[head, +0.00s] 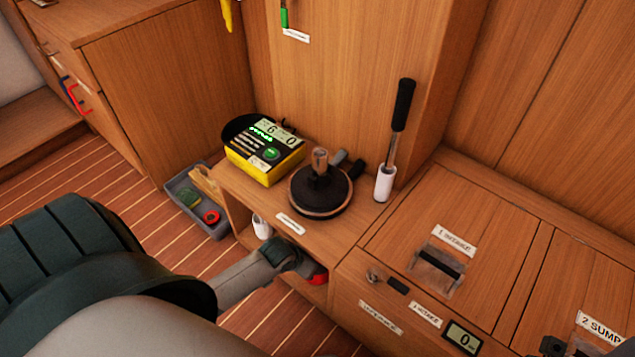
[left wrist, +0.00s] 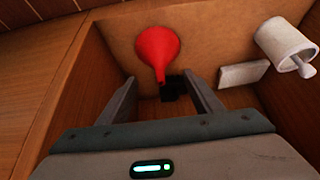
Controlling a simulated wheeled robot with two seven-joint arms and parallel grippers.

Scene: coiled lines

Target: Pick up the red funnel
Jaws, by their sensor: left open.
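The red funnel (left wrist: 158,52) is inside an open wooden compartment, its wide mouth at the top of the left wrist view and its narrow end pointing down between my fingers. In the head view only a bit of red (head: 319,277) shows at the compartment, beside my left gripper (head: 296,262). My left gripper's fingers (left wrist: 160,80) are open on either side of the funnel's narrow end, with gaps showing; I see no contact. My right gripper is not in view.
A white cylinder (left wrist: 282,42) and a pale block (left wrist: 243,73) are to the funnel's right. The wooden shelf top (head: 250,203) above the compartment holds a yellow meter (head: 265,160) and a round black pump (head: 320,193). A grey bin (head: 180,192) stands at the left.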

